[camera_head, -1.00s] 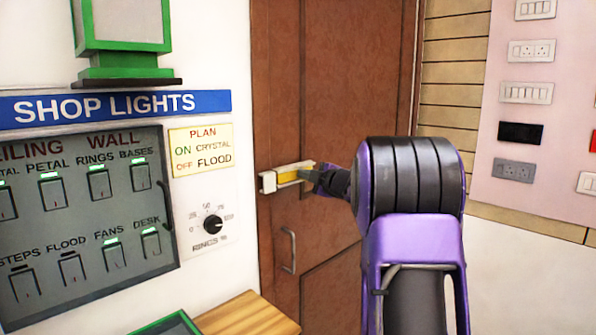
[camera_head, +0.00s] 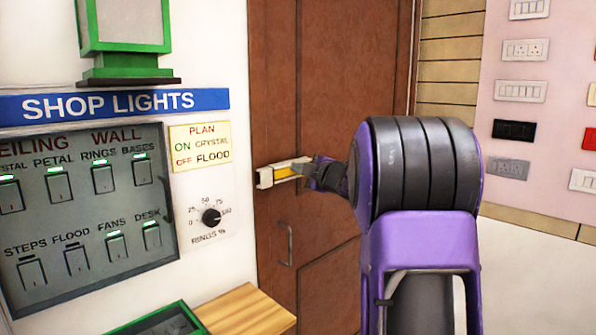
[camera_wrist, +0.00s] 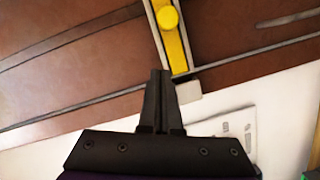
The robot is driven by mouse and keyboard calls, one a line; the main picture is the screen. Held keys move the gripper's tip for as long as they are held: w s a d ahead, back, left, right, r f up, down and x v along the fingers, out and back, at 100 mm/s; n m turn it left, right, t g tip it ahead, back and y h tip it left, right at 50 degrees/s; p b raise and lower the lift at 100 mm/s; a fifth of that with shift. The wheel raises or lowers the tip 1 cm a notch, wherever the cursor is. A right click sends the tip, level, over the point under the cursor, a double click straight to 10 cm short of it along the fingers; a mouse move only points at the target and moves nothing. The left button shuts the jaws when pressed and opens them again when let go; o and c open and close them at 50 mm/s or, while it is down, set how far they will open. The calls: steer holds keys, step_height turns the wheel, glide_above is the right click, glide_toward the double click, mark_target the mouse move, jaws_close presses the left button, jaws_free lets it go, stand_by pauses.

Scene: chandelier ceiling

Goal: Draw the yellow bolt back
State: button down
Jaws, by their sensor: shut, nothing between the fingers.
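The yellow bolt (camera_head: 285,172) sits in a pale housing (camera_head: 264,178) on the brown door, at the door's left edge. In the wrist view the yellow bolt (camera_wrist: 177,53) shows with its round yellow knob (camera_wrist: 167,19), just beyond my fingertips. My gripper (camera_head: 312,168) is at the right end of the bolt in the head view, partly hiding it. In the wrist view my gripper (camera_wrist: 160,74) is shut, with its fingertips together beside the bolt and short of the knob. Nothing shows between the fingers. Whether the fingertips touch the bolt I cannot tell.
The brown door (camera_head: 330,80) has a handle (camera_head: 286,243) below the bolt. A switch panel (camera_head: 90,210) and a dial (camera_head: 211,216) are on the wall to the left. A wooden ledge (camera_head: 245,312) is below. Sockets (camera_head: 520,90) are on the right wall.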

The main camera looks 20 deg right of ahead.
steer(key=s, duration=0.6)
steer(key=shift+d+r, duration=0.2)
steer(key=shift+d, duration=0.15)
steer(key=shift+s+f, duration=0.1)
